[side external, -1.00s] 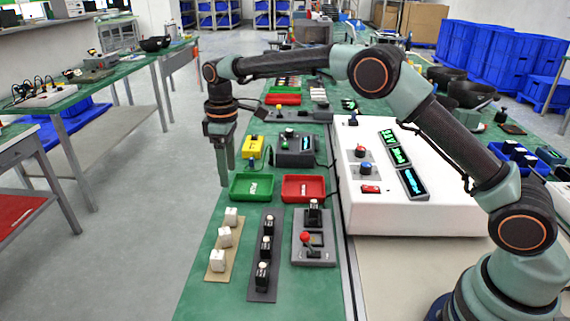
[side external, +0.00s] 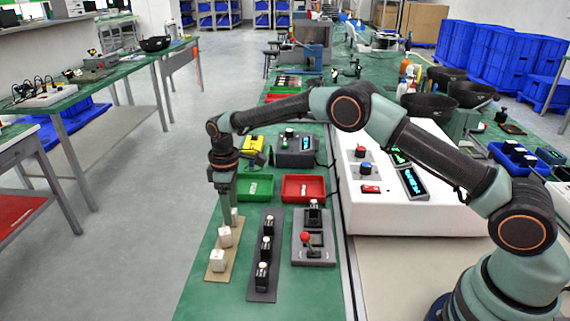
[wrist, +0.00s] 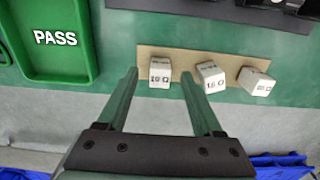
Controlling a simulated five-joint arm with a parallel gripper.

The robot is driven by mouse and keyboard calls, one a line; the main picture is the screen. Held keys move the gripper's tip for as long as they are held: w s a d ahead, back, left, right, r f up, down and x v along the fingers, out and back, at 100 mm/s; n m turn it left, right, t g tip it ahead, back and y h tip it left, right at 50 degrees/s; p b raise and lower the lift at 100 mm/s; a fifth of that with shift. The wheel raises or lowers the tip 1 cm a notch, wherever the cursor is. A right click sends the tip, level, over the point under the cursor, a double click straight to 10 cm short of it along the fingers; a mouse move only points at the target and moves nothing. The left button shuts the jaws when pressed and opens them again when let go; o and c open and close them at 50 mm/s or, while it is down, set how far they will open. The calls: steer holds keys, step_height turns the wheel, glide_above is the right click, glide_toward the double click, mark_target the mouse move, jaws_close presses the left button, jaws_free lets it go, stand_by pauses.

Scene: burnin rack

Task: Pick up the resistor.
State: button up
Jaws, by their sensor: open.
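Three white block resistors stand in a row on a tan strip (side external: 216,250). In the wrist view they are a left one marked 10 Ω (wrist: 160,71), a middle one that seems to read 15 Ω (wrist: 211,77) and a right one with a mark too small to read surely (wrist: 255,82). My gripper (wrist: 159,75) is open and empty, with its fingertips appearing on either side of the left block. In the side view my gripper (side external: 226,222) is low at the far end of the strip and partly hides the far resistor (side external: 235,214). Contact cannot be told.
A green PASS tray (side external: 252,187) and a red tray (side external: 303,188) sit behind the strip. A dark strip with several black parts (side external: 263,285) and a grey lever fixture (side external: 314,240) stand to the right. The bench's left edge is close to the tan strip.

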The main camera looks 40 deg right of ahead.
step_height(320, 180, down, 2)
jaws_close()
stand_by(0.3)
